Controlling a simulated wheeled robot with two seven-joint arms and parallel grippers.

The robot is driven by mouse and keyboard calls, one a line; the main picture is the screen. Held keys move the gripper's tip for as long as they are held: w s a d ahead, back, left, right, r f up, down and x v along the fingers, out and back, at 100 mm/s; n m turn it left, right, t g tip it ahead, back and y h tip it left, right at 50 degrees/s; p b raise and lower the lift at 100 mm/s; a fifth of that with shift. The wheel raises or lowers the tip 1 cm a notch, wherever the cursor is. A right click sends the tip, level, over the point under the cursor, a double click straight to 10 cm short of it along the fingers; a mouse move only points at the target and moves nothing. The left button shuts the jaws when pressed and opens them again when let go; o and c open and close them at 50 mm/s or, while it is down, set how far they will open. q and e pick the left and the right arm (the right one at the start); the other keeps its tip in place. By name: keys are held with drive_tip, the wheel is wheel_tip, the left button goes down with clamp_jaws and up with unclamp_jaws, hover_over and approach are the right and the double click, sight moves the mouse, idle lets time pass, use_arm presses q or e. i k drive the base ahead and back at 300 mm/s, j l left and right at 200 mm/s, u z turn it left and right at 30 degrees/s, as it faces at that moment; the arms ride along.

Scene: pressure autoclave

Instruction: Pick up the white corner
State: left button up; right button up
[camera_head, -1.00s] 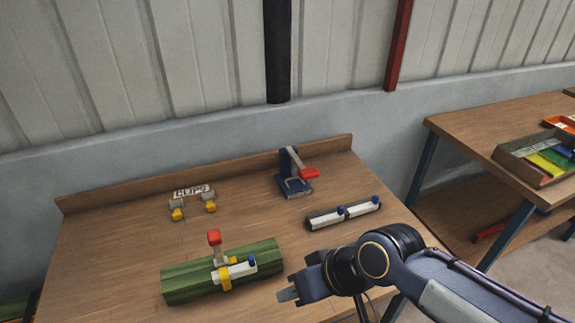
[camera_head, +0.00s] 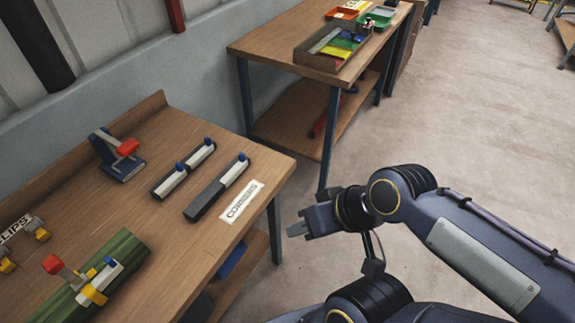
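White corner pieces with blue knobs sit in two dark holders on the left table. The back holder (camera_head: 158,190) carries two, a nearer white corner (camera_head: 171,184) and a farther one (camera_head: 201,156). The front holder (camera_head: 204,203) carries one white corner (camera_head: 234,172) at its far end; its near half is bare. Another white piece (camera_head: 107,276) with a blue knob lies on a green ribbed block (camera_head: 125,252) beside a yellow clip (camera_head: 95,293). My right gripper (camera_head: 295,222) is off the table's right edge, empty, its fingertips apart. My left gripper is out of view.
A white label (camera_head: 241,202) lies beside the front holder. A blue stand with a red-tipped lever (camera_head: 119,160) is at the back. Yellow clips (camera_head: 42,234) are at the left edge. A second table (camera_head: 263,46) holds a tray (camera_head: 310,57). Open floor lies right.

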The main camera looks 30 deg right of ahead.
sight(242, 164)
drive_tip(key=l+z, duration=0.1)
drive_tip(key=z, duration=0.45)
drive_tip(key=u, duration=1.6)
drive_tip(key=z, duration=1.65)
drive_tip(key=i+l+u, duration=0.2)
drive_tip(key=u, duration=0.15)
drive_tip(key=i+l+u, duration=0.2)
drive_tip(key=l+u, duration=0.2)
drive_tip(key=i+l+u, duration=0.15)
drive_tip(key=l+u, duration=0.55)
drive_tip(key=i+l, duration=0.05)
drive_tip(key=l, duration=0.05)
